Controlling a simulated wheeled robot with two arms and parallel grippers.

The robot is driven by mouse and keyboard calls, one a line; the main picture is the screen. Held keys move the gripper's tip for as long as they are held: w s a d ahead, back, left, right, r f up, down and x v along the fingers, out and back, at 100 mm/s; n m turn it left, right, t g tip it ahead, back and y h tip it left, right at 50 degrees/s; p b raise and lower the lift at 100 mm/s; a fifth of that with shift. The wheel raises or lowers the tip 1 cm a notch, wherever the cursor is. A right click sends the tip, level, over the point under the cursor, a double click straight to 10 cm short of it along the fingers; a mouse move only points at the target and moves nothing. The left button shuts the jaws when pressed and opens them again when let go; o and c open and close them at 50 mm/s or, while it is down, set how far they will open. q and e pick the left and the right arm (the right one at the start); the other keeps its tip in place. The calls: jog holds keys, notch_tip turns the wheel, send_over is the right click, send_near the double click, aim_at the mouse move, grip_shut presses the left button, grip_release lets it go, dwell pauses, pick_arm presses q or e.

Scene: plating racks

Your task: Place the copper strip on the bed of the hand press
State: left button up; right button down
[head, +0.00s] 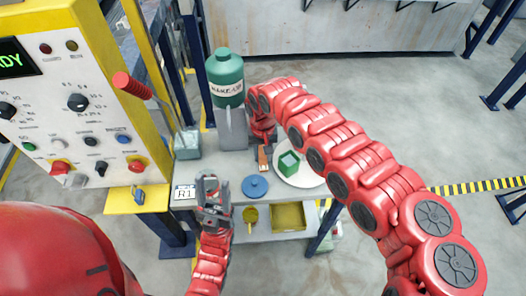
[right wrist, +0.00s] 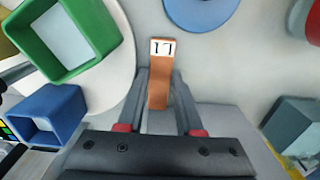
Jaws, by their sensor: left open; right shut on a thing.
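The copper strip (right wrist: 159,78) is an orange-brown bar with a white label at its far end. In the right wrist view it lies between the fingers of my right gripper (right wrist: 161,90), which is shut on it. In the head view the strip (head: 264,163) shows just below my right gripper (head: 263,146), between the grey post and the white plate; its height above the table cannot be told. My left gripper (head: 212,188) is open and empty above the table's front left part. I cannot tell for sure which part is the hand press or its bed.
A white plate (head: 309,180) bears a green open box (head: 289,163). A blue disc (head: 255,187) lies left of it. A yellow tray (head: 289,205) sits lower in front.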

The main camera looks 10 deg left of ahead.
jog(key=shift+s+a+f, duration=0.15)
jog(key=c, duration=0.8)
grip_release()
jog(key=shift+c, duration=0.2)
